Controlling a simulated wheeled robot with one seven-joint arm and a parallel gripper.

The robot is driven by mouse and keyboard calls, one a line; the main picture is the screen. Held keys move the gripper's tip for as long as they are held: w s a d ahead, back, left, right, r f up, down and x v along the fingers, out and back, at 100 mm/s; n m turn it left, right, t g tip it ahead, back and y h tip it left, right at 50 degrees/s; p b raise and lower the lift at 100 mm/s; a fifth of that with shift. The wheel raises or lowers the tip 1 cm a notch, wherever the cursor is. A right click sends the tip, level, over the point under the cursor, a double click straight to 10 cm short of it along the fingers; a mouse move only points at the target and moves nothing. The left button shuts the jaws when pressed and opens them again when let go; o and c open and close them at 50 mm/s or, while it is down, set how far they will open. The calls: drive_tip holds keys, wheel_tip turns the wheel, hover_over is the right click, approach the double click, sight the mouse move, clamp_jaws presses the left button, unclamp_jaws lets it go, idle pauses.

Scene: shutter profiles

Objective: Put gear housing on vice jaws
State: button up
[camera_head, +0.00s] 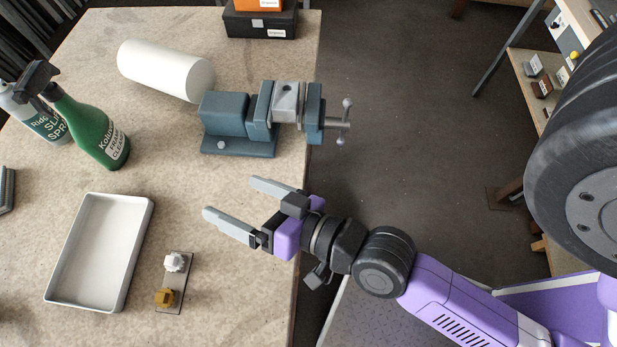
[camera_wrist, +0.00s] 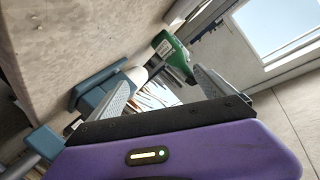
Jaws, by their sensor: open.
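The blue-grey vice (camera_head: 225,114) stands at the table's right edge in the head view. A grey metal block with a dark hole, which looks like the gear housing (camera_head: 287,97), sits at its jaws, between the jaw plates. I cannot tell whether it rests on top or is clamped. My gripper (camera_head: 232,198) is open and empty over the table, below the vice in the picture and apart from it. In the wrist view, blue-grey parts of the vice (camera_wrist: 97,92) show left of my spread fingers; the housing is not clear there.
A white tray (camera_head: 65,296) and a small plate (camera_head: 185,277) with a white and a yellow-brown piece lie at lower left. A green spray bottle (camera_head: 92,130), a white roll (camera_head: 165,70) and a dark box (camera_head: 260,22) stand farther back. Bare table lies under my gripper.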

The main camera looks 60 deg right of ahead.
drive_tip(key=s, duration=0.2)
drive_tip(key=s+d+f+n, duration=0.1)
drive_tip(key=s, duration=0.2)
drive_tip(key=s+n, duration=0.1)
drive_tip(key=s, duration=0.2)
drive_tip(key=shift+s+d+f+g, duration=0.1)
drive_tip(key=shift+d+f+g, duration=0.1)
drive_tip(key=shift+f+g, duration=0.2)
drive_tip(key=s+d+r+n, duration=0.1)
drive_tip(key=s+n, duration=0.3)
drive_tip(key=s, duration=0.3)
drive_tip(key=shift+s+d+r+n+y, duration=0.2)
drive_tip(key=shift+s+d+n+y, duration=0.1)
drive_tip(key=shift+d, duration=0.1)
